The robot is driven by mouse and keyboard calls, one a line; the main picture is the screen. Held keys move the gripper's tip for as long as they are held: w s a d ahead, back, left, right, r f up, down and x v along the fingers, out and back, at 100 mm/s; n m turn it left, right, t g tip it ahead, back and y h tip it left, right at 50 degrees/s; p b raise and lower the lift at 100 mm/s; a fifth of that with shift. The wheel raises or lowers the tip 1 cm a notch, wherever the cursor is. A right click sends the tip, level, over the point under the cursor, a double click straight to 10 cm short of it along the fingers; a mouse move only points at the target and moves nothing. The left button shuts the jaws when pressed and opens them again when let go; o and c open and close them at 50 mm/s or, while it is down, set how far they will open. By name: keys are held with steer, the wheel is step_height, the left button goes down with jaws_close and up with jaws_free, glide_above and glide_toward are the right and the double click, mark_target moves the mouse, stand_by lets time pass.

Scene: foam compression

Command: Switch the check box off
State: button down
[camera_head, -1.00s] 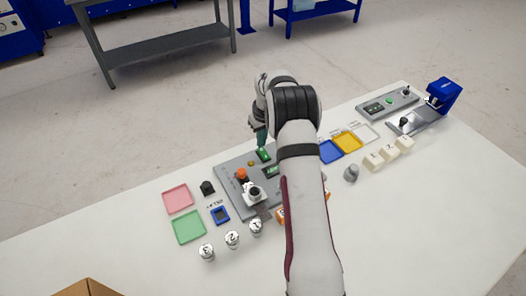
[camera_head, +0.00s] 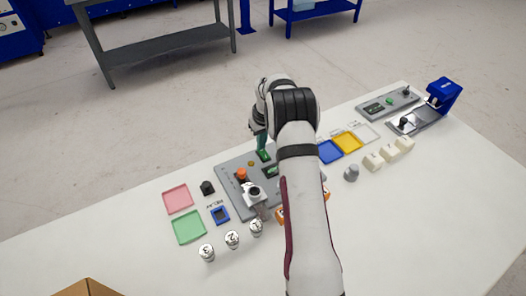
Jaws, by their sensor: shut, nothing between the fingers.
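A second grey panel (camera_head: 387,104) at the back right carries a dark display, a green button and a black-topped switch (camera_head: 405,91). No readable label tells which is the check box. My arm hides the panel's right part, and contact cannot be judged.
Blue and yellow (camera_head: 347,142) trays, pale blocks (camera_head: 373,161) and a blue device (camera_head: 443,93) lie right. The front right table is clear.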

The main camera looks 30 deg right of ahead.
steer(key=shift+f, duration=0.25)
steer(key=shift+r, duration=3.5)
steer(key=s+a+r+m+y, duration=0.1)
steer(key=s+a+r+m, duration=0.1)
steer(key=s+a+r, duration=1.1)
steer(key=s+a+m, duration=0.1)
steer(key=s+a, duration=0.2)
steer(key=s, duration=0.5)
steer(key=s+a+f+m+g, duration=0.1)
steer(key=s+a, duration=0.3)
steer(key=s, duration=0.4)
steer(key=s+a+m+g, duration=0.1)
steer(key=s+a, duration=0.2)
steer(key=s, duration=0.6)
steer(key=shift+a+f+m+y, duration=0.25)
steer(key=shift+f+m+y, duration=0.05)
steer(key=shift+f+y, duration=0.1)
